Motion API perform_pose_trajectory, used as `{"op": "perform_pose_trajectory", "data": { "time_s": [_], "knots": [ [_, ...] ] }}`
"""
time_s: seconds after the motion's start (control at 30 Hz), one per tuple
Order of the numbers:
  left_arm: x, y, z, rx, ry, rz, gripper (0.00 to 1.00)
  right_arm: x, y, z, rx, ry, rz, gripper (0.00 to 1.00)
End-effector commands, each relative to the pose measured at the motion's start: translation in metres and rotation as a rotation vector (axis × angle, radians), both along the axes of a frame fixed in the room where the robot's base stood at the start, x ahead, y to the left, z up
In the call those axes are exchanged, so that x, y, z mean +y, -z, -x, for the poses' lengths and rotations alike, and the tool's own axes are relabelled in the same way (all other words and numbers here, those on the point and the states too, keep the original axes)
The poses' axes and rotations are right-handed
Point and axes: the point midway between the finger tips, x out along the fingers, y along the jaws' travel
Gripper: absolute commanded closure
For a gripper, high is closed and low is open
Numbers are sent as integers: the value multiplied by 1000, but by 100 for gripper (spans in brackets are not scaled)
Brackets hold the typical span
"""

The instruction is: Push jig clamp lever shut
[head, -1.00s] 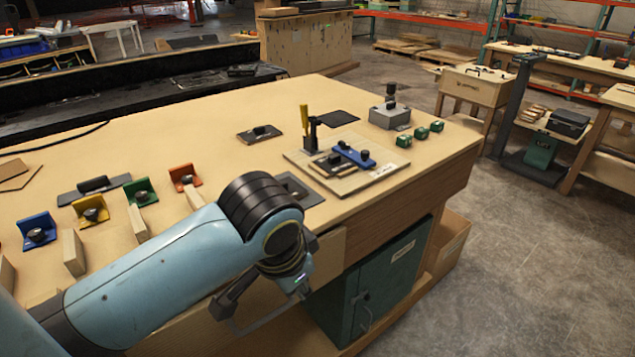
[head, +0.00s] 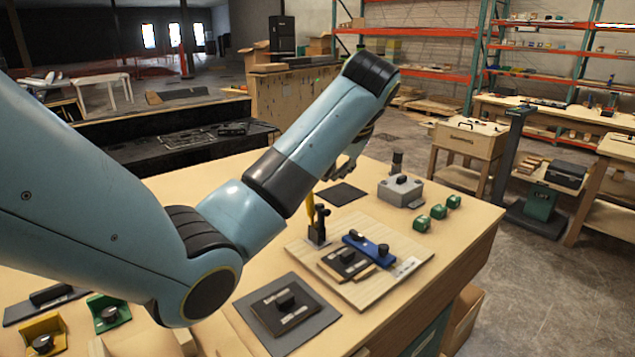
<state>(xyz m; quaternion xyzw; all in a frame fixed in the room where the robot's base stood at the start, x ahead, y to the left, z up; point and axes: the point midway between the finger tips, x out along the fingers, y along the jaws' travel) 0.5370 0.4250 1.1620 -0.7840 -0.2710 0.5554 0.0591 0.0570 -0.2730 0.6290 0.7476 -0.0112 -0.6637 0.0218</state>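The jig is a pale wooden board (head: 388,290) on the table, right of centre in the head view. At its back left corner stands a black clamp (head: 320,228) with a yellow lever (head: 310,212). The lever looks about upright; its top is hidden behind my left arm. A blue bar (head: 369,249) with black knobs and a dark plate (head: 345,263) lie on the board. My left gripper (head: 343,172) hangs beyond the forearm, above and right of the lever, partly hidden. Contact with the lever and finger opening cannot be made out. My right gripper is out of view.
Yellow (head: 41,337) and green (head: 108,313) brackets sit at lower left. My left arm crosses the table.

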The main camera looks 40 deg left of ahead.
Motion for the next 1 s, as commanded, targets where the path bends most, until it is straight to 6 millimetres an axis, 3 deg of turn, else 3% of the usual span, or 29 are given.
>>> {"op": "perform_pose_trajectory", "data": {
  "time_s": [0.3, 0.4, 0.6, 1.0],
  "knots": [
    [23, 36, -10, 5, -2, -2, 100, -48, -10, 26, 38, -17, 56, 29],
    [31, 52, -15, 3, -1, 0, 100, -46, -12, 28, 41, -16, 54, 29],
    [44, 75, -21, 1, 0, 0, 100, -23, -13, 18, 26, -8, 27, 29],
    [48, 83, -23, -1, 1, 1, 100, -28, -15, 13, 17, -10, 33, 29]
  ]
}}
